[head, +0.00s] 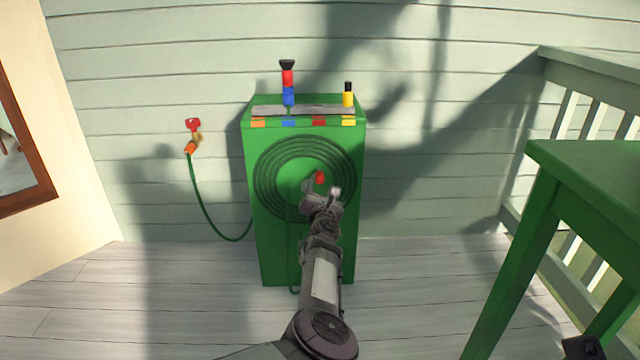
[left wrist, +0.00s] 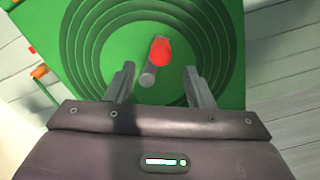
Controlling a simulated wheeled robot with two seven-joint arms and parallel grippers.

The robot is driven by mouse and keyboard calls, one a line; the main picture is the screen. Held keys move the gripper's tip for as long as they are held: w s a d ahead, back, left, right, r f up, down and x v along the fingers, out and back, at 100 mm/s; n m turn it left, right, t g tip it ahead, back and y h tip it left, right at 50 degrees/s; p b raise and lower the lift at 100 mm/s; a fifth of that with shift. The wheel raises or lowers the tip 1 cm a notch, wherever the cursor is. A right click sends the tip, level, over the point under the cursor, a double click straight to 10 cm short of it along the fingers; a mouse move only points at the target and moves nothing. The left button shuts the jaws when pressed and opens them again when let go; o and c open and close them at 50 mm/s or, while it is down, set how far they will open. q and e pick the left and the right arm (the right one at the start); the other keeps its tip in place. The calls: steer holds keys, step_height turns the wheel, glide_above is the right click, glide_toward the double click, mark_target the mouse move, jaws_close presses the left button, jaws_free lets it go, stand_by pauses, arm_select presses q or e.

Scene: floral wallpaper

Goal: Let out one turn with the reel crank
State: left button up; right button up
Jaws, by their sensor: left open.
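The green reel box (head: 265,255) stands on the deck against the wall, with coiled hose rings (head: 268,172) on its front. The reel crank has a red knob (head: 320,177) on a grey arm. In the left wrist view the red knob (left wrist: 160,52) shows near the coil's middle, with the grey crank arm (left wrist: 148,76) below it. My left gripper (head: 322,192) is in front of the reel. Its two fingers (left wrist: 158,88) are open and spread to either side of the crank, with the knob slightly beyond the fingertips. I cannot tell whether they touch it. My right gripper is not clearly seen.
A red-handled tap (head: 193,125) on the wall feeds a green hose (head: 200,198) towards the box. Coloured nozzles (head: 288,85) and a yellow one (head: 348,98) stand on top. A green table (head: 590,165) and railing are at right. The deck at left is clear.

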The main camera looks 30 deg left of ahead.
arm_select(q)
steer(key=shift+s+d+p, duration=0.25)
steer(key=shift+s+p, duration=0.1)
steer(key=shift+s, duration=0.15)
